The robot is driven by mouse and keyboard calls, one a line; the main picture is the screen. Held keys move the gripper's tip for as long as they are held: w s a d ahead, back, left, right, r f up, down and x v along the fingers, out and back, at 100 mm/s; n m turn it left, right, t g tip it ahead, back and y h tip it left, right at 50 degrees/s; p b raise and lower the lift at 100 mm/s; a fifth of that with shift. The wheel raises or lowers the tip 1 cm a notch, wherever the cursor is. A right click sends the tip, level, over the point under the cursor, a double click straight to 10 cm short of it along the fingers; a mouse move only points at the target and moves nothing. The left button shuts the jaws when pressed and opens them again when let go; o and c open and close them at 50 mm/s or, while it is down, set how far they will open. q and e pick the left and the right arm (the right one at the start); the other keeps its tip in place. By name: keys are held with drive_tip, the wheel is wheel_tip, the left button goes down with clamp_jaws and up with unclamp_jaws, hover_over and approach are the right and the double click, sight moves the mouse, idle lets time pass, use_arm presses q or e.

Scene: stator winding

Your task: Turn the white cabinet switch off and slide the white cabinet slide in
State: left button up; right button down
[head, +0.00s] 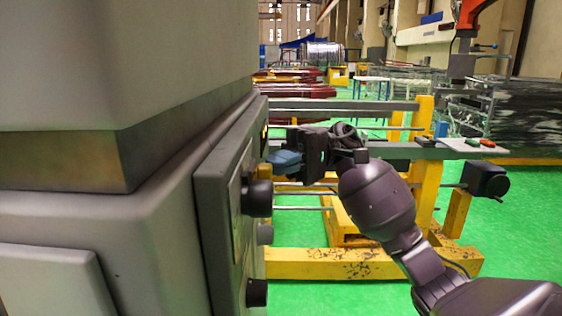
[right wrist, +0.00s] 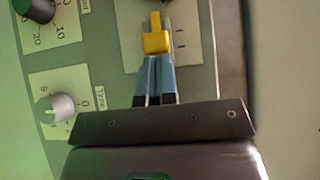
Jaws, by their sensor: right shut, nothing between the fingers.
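The white cabinet (head: 160,215) fills the left of the head view, with its control panel (head: 215,205) seen at a steep angle. In the right wrist view a yellow switch (right wrist: 156,42) stands on a pale plate on the panel. My right gripper (head: 278,162) is at the far part of the panel, with blue fingers that also show in the right wrist view (right wrist: 155,68). The fingers are shut and empty. Their tips are right at the lower end of the yellow switch; I cannot tell if they touch. I cannot make out the slide. My left gripper is not in view.
Black knobs (head: 257,198) stick out of the panel nearer to me. A yellow frame (head: 330,263) stands behind my right arm. Green floor is open at the lower middle.

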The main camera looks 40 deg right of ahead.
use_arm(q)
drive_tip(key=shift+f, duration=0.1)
use_arm(e)
drive_tip(key=shift+s, duration=0.1)
use_arm(q)
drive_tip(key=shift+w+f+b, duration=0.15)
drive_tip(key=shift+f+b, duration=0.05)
drive_tip(key=shift+b, duration=0.15)
use_arm(e)
drive_tip(key=shift+s+a, duration=0.6)
drive_tip(key=shift+s, duration=0.2)
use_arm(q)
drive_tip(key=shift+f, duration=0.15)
use_arm(e)
drive_tip(key=shift+w, duration=0.1)
